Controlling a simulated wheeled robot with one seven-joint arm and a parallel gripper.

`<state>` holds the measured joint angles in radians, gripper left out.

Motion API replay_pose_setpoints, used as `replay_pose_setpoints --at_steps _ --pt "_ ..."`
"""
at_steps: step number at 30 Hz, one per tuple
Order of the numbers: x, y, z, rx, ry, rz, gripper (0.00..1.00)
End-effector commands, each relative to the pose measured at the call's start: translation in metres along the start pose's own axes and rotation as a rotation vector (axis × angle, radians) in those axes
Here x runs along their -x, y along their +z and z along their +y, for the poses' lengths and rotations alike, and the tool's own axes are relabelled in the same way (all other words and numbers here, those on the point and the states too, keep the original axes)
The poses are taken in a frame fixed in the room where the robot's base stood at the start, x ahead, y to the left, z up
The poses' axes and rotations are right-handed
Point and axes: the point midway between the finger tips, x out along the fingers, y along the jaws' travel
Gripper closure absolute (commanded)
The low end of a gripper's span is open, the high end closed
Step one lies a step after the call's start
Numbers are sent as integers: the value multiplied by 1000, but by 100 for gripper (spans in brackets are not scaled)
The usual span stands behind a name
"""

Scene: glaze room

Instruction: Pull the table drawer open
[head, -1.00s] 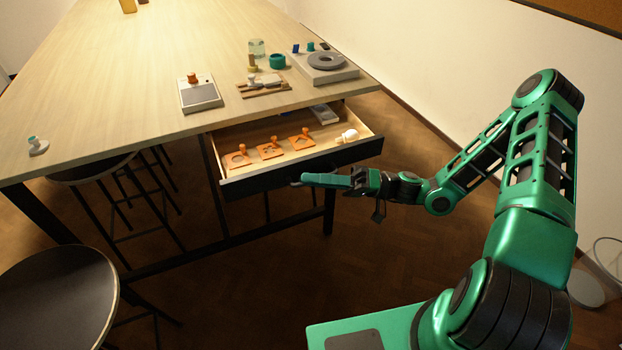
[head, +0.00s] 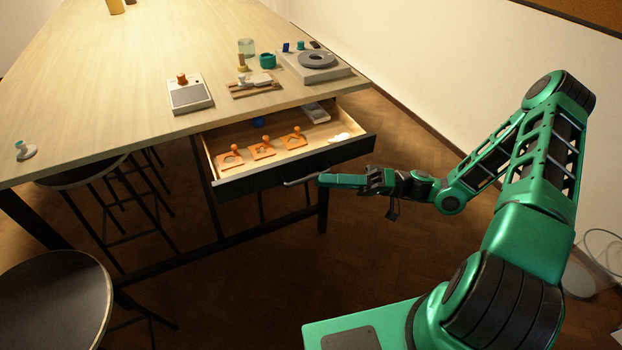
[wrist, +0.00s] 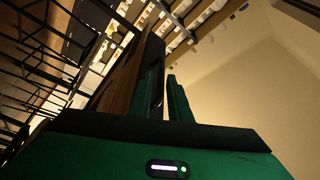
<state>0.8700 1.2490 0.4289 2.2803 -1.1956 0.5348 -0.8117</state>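The table drawer (head: 300,163) stands well out from under the table top, with a dark front and pale wooden inside. Its bar handle (head: 300,182) is on the front, and the left part of the bar is bare. My gripper (head: 322,180) is at the right end of the handle, in front of the drawer. In the wrist view my gripper's fingers (wrist: 167,100) are apart with a gap between them. I see nothing clearly gripped there. The fingertips partly hide the handle's right end.
The drawer holds several orange tools (head: 262,151), a white item (head: 341,138), a blue object (head: 258,122) and a pale tray (head: 316,113). A scale (head: 190,97) and a turntable (head: 315,65) stand on the table (head: 100,100). A stool (head: 50,305) is at front left.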

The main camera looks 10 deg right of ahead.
Motion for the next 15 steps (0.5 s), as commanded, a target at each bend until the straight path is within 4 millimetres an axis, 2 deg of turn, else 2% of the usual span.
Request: replay_pose_setpoints --at_steps 1,6,15 --pt "10 -1 1 1 3 2 83" --pt "34 0 1 0 2 0 83" --pt "48 0 1 -1 0 -2 83"
